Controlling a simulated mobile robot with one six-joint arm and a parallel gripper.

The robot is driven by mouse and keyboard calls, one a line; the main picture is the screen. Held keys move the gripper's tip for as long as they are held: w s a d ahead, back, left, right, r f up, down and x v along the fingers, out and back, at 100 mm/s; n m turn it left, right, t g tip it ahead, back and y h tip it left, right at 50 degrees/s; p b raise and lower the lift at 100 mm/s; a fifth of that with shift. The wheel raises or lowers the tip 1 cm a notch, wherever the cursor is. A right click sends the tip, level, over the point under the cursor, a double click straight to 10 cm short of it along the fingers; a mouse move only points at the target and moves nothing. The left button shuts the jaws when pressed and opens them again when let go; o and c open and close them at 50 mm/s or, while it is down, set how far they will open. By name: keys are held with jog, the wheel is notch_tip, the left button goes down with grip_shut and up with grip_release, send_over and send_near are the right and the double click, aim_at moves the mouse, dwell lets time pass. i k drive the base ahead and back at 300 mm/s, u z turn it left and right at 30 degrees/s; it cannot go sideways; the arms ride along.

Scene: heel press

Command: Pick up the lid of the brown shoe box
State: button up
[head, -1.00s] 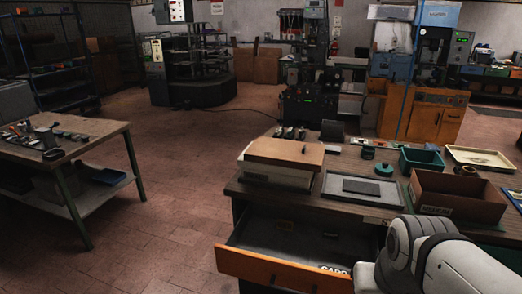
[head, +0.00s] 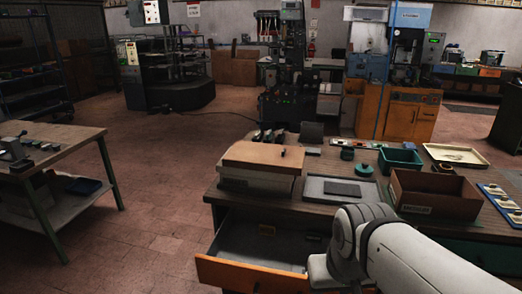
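An open brown cardboard box (head: 437,194) with a small label on its front stands on the right part of the workbench (head: 330,222). No lid lies on it. A flat brown lid-like board (head: 262,156) with a small knob near its right edge lies on top of a pale-sided box or stack (head: 255,183) on the left part of the bench. I cannot tell whether this board belongs to the brown box. My gripper is out of view; only pale links of my arm show at the bottom right, in front of the bench.
A grey tray (head: 314,189) with a dark pad lies between the two boxes. A green bin (head: 400,159) and a cream tray (head: 455,155) stand behind. An open drawer with an orange front (head: 240,274) juts out below. Floor is clear between this bench and the left table (head: 60,155).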

aim_at(282, 159)
jog(key=i, duration=0.9)
jog(key=u, duration=0.05)
